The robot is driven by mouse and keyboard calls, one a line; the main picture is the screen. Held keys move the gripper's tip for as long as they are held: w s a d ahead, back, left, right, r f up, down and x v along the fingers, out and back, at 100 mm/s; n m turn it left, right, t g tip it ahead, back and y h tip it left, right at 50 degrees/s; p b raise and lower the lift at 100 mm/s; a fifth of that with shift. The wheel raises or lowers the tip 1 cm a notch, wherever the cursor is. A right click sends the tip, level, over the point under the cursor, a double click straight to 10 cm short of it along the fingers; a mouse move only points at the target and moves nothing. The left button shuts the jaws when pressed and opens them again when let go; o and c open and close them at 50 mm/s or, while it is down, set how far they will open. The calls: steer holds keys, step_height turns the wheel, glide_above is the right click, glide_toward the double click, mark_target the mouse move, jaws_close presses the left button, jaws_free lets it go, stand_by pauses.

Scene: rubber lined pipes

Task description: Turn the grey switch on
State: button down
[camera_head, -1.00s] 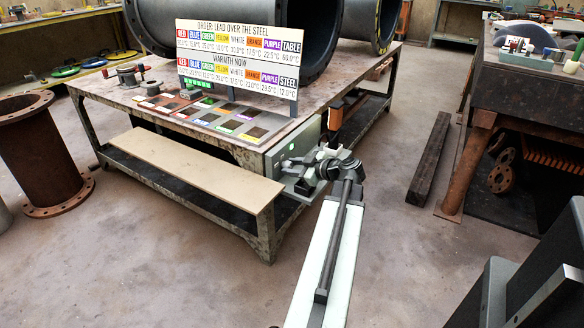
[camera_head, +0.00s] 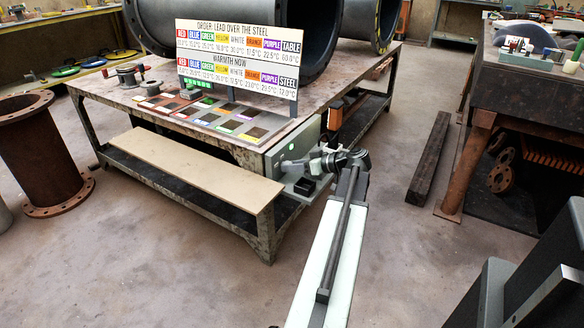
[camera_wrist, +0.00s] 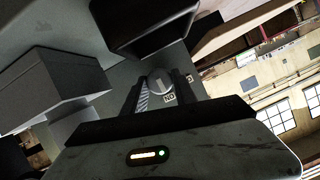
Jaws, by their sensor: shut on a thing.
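A grey-green control box (camera_head: 297,148) is fixed to the near right corner of the steel table, with a small green light on its face. In the wrist view a round grey switch (camera_wrist: 159,80) with a pale line on it sits between the fingers of my gripper (camera_wrist: 163,92). The fingers are shut on it from both sides. A small label lies beside the switch. In the head view my gripper (camera_head: 313,165) reaches the front of the box, and the switch is hidden there.
A black block (camera_wrist: 150,22) and a grey block (camera_wrist: 55,85) stick out close around my gripper. A brown shelf board (camera_head: 195,168) lies left of the box. A dark beam (camera_head: 428,160) lies on the floor at right. The floor between is clear.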

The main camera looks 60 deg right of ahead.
steer(key=shift+a, duration=0.1)
stand_by(0.4)
steer(key=c, duration=1)
jaws_free()
steer(key=p+v, duration=0.3)
steer(key=v, duration=0.4)
steer(key=shift+s+r, duration=0.15)
steer(key=shift+s, duration=0.2)
